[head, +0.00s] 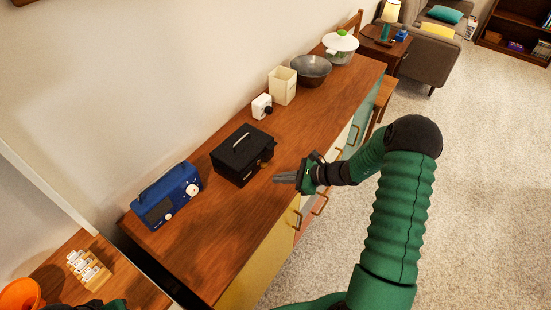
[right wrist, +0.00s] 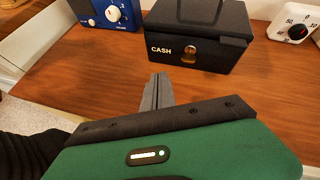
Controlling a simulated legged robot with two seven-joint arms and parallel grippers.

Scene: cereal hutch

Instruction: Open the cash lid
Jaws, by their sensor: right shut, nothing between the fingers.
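A black cash box (head: 243,155) stands on the wooden hutch top with its lid down and a handle on the lid. In the right wrist view the cash box (right wrist: 195,52) shows its front, with the word CASH and a brass latch (right wrist: 189,52). My right gripper (head: 276,178) is shut and empty, just in front of the box and apart from it. Its fingers (right wrist: 157,90) point toward the box front, a little left of the latch. A small dark green part at the lower left edge of the head view may be my left arm; its gripper does not show.
A blue radio (head: 168,196) stands left of the box. A white timer (head: 262,106), a cream canister (head: 282,86), a grey bowl (head: 311,69) and a lidded pot (head: 340,47) stand farther along the hutch top (head: 222,252). The wood in front of the box is clear.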

